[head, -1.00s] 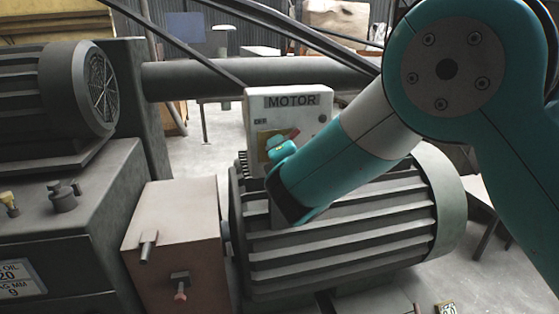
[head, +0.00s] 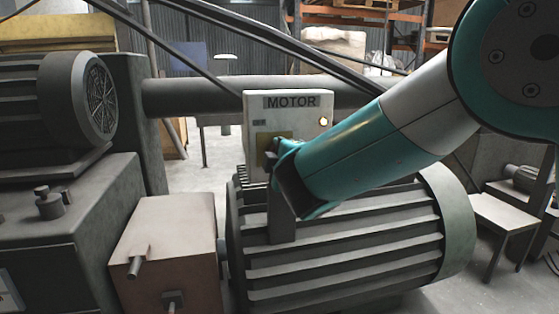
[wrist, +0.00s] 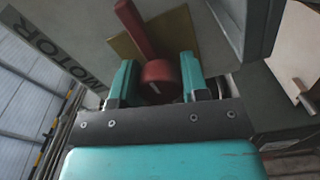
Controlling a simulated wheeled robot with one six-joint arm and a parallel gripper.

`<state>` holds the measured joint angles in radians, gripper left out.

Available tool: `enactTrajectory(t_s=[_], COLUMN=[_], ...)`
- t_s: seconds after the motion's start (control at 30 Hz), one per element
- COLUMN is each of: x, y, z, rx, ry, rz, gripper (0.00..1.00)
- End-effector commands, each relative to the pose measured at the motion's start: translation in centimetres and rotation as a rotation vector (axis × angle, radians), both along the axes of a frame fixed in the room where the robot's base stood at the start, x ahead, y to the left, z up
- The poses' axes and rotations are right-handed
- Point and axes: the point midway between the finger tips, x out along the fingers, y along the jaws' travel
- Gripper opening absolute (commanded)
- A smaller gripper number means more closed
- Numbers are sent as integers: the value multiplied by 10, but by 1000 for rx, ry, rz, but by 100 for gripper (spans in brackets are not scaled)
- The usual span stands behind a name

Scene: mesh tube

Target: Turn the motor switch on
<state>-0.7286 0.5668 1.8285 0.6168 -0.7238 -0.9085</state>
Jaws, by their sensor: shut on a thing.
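The motor switch box (head: 288,112) is a pale box labelled MOTOR, standing behind the finned motor. The red switch (wrist: 158,82), a round knob with a bar handle, sits on a yellow plate (wrist: 178,32) in the wrist view. My gripper (wrist: 158,76) has its two teal fingers on either side of the knob and is shut on it. In the head view my gripper (head: 278,150) is at the box front, and my wrist hides most of the switch.
The finned motor (head: 350,245) lies just below the box and my wrist. A brownish box (head: 170,250) and dark machinery (head: 65,220) stand to the left. A long pipe (head: 190,82) runs behind. A small table (head: 505,222) stands at the right.

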Motion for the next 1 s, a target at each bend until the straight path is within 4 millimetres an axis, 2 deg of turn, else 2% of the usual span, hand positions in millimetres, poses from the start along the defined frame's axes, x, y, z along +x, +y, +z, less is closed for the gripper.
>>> enactTrajectory(t_s=[0.5, 0.53, 0.6, 0.63, 0.87, 1.0], x=[0, 0, 0, 0, 0, -8], y=[-1, -1, 0, 0, 0, -1], z=[-1, -1, -1, -1, -1, -1], rx=[15, 15, 16, 15, 15, 15], ry=[8, 8, 7, 7, 5, 6], rz=[-1, -1, -1, -1, 0, 1], gripper=[18, 48, 64, 67, 67, 67])
